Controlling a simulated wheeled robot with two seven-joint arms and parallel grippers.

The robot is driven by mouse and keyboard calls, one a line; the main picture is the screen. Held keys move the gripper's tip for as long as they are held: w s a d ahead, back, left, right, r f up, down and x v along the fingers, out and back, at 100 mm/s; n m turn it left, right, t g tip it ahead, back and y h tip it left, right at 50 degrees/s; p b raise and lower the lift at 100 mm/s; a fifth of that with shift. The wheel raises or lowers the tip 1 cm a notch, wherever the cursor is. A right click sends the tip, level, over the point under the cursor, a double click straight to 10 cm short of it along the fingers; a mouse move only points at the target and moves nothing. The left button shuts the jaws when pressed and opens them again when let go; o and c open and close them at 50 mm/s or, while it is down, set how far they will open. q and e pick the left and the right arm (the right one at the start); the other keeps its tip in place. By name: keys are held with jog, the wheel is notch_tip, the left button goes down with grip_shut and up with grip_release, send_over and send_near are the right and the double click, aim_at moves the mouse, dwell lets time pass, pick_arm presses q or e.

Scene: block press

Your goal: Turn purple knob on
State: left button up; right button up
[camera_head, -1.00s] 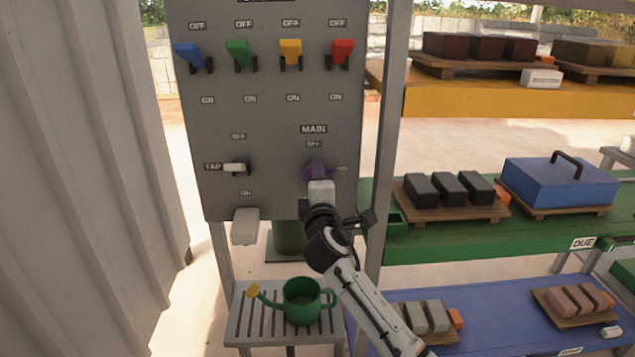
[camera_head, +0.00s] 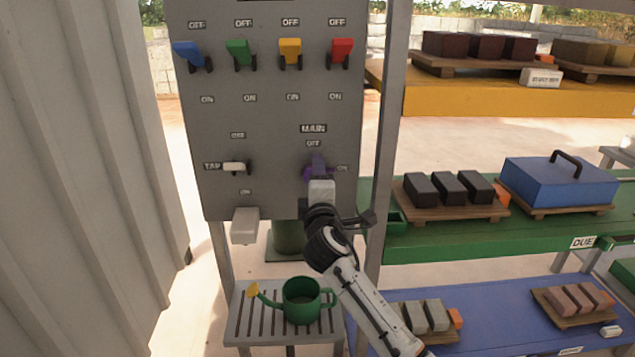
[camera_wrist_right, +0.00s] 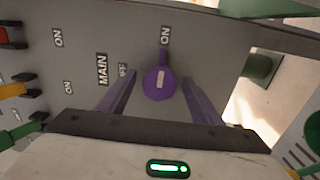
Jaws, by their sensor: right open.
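The purple knob (camera_wrist_right: 159,83) sits on the grey panel under the MAIN label. In the right wrist view its pointer tab is toward the ON label (camera_wrist_right: 165,36). In the head view the purple knob (camera_head: 326,173) is partly covered by my right gripper (camera_head: 318,168). The right gripper is open, with one purple finger on either side of the knob; I see gaps between the fingers and the knob. My left gripper is not in view.
The grey panel (camera_head: 270,125) also carries blue, green, yellow and red levers and a white tap handle (camera_head: 234,167). A post (camera_head: 385,120) stands close right of my right arm. A green watering can (camera_head: 302,300) stands on a slatted stand below. Shelves with blocks are at right.

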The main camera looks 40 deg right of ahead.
jog(key=v, duration=1)
jog(key=shift+s, duration=0.15)
